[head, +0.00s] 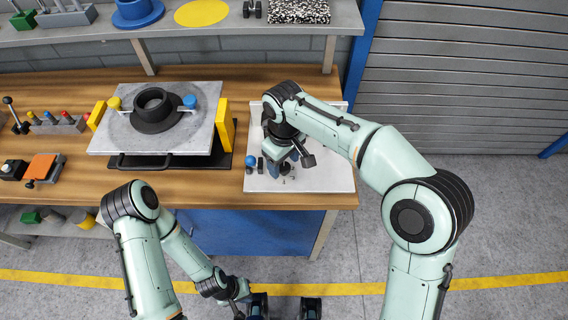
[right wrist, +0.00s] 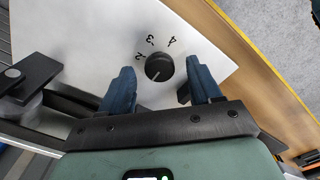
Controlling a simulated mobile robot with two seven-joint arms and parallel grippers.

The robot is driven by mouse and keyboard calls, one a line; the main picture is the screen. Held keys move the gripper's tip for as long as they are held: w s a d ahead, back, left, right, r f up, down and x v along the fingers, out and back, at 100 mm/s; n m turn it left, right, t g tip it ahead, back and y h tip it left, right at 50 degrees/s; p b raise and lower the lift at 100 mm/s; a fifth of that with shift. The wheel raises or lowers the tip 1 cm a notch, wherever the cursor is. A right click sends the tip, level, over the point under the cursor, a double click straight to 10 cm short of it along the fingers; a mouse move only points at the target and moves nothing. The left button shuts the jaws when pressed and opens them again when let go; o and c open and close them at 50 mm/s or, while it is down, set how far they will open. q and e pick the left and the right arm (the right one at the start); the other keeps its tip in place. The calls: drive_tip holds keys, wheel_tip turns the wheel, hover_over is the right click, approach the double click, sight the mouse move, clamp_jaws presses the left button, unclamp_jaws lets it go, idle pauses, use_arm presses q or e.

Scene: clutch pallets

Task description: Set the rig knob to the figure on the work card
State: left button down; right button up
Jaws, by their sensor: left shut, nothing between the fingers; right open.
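The black knob (right wrist: 159,68) stands on a pale panel (right wrist: 85,35) in the right wrist view, with the figures 2, 3 and 4 printed around its far side. A pale mark on the knob points toward the lower left; the figure there, if any, is hidden. My right gripper (right wrist: 163,88) is open, its blue fingers on either side of the knob, apart from it as far as I can tell. In the head view my right gripper (head: 286,164) is over the white panel (head: 325,172). My left gripper (head: 242,296) is shut and empty, low at the front. No readable work card shows.
A grey plate (head: 190,138) with a black ring (head: 153,105) sits between yellow blocks on the bench, left of the panel. A blue-tipped lever (head: 251,160) stands at the panel's left. Small racks and switches fill the bench's left end. A shelf (head: 230,24) runs behind.

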drive_tip(key=shift+f, duration=0.55)
drive_tip(key=c, duration=1)
drive_tip(key=shift+c, duration=0.2)
